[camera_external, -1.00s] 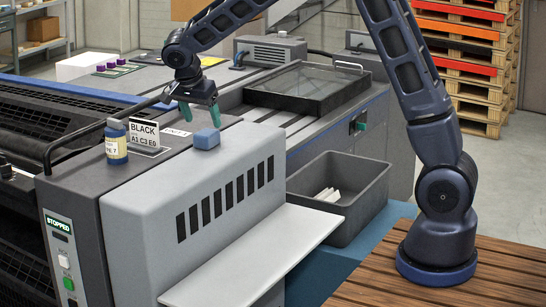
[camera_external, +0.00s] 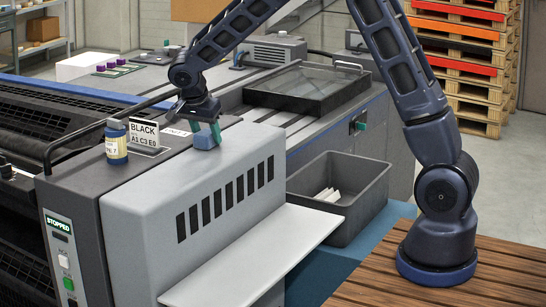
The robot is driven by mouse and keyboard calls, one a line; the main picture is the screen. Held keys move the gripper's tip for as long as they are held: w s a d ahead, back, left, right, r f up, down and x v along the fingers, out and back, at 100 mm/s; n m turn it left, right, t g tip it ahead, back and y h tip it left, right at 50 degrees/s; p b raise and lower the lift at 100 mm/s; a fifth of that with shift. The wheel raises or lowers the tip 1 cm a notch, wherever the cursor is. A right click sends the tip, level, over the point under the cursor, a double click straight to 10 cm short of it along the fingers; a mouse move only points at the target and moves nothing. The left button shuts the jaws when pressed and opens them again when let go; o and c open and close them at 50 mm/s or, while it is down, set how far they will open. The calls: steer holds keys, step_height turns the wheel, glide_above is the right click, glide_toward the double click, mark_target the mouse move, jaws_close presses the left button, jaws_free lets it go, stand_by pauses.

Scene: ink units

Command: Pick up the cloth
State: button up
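The cloth (camera_external: 205,141) looks like a small folded blue block. It rests on top of the light grey machine cover, near its back edge. My gripper (camera_external: 206,129) points down right at the cloth, with its green fingertips at the cloth's sides. One finger overlaps the cloth's right part in the picture. The far finger is partly hidden, so I cannot tell whether the fingers press on the cloth.
A dark framed glass tray (camera_external: 308,90) lies behind right. A grey bin (camera_external: 362,191) with white pieces sits lower right. The white shelf (camera_external: 255,262) in front is bare.

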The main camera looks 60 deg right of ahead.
steer(key=shift+c, duration=1.2)
